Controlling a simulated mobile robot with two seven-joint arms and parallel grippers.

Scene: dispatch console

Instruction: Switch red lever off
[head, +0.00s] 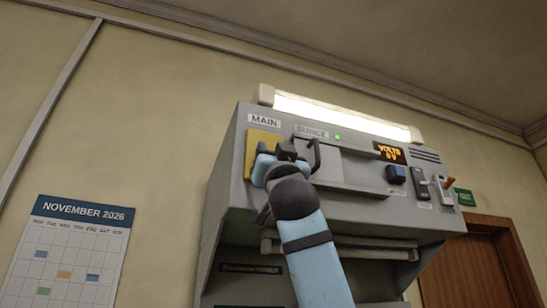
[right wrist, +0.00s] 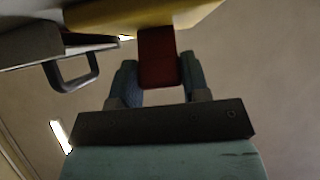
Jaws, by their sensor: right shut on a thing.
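The red lever (right wrist: 158,58) shows in the right wrist view, hanging below the edge of a yellow plate (right wrist: 190,17). My right gripper (right wrist: 158,76) is shut on it, with one dark finger on each side. In the head view my right gripper (head: 279,152) is at the yellow plate (head: 261,139) under the MAIN label (head: 264,120). It hides the lever there. My left gripper is not in view.
A dark loop handle (head: 315,157) sits just right of the gripper; it also shows in the right wrist view (right wrist: 75,75). Further right on the grey console (head: 231,165) are an amber VOLTS display (head: 390,154), a blue knob (head: 396,174) and small switches (head: 421,184).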

